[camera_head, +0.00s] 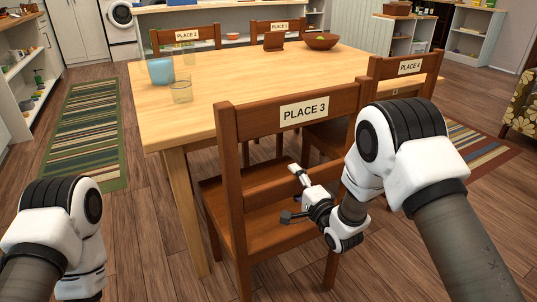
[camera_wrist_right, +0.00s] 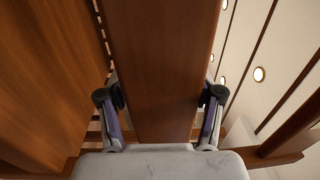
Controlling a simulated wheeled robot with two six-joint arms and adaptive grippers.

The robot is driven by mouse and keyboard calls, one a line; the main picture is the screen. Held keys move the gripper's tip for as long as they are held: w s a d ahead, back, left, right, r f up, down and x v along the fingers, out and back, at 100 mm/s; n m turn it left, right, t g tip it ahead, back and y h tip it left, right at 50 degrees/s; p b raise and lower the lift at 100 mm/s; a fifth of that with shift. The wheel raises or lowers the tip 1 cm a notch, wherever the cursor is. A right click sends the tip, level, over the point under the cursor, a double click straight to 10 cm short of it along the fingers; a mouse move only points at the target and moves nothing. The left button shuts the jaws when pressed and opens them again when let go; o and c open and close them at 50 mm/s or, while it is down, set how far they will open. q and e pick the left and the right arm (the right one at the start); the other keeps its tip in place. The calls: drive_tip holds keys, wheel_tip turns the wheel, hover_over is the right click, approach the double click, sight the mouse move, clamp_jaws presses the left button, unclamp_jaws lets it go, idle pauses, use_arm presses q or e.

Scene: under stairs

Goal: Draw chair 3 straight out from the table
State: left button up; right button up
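Chair 3 (camera_head: 232,190) is a brown wooden chair with a PLACE 3 label on its top rail. It stands upright with its back toward me, and its seat reaches partly under the light wooden table (camera_head: 232,92). My right gripper (camera_head: 294,195) is at the lower rail of the chair's back, one finger at the upper edge and one at the lower edge. In the right wrist view the two pads (camera_wrist_right: 162,95) lie against both edges of the wooden rail (camera_wrist_right: 163,60). Of my left arm only wrist links show; its gripper is out of view.
Chairs 2 (camera_head: 203,33) and 1 (camera_head: 283,25) are at the far side. A blue cup (camera_head: 160,70), glasses and a bowl (camera_head: 321,41) stand on the table. Bare floor shows left of the chair.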

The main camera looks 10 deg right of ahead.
drive_tip(key=o, duration=0.5)
drive_tip(key=shift+w+a+f, duration=0.1)
drive_tip(key=shift+w+f, duration=0.05)
drive_tip(key=shift+f, duration=0.6)
drive_tip(key=shift+c, duration=0.2)
drive_tip(key=shift+w, duration=0.1)
drive_tip(key=shift+a+r, duration=0.1)
drive_tip(key=shift+r, duration=0.05)
drive_tip(key=shift+r, duration=0.1)
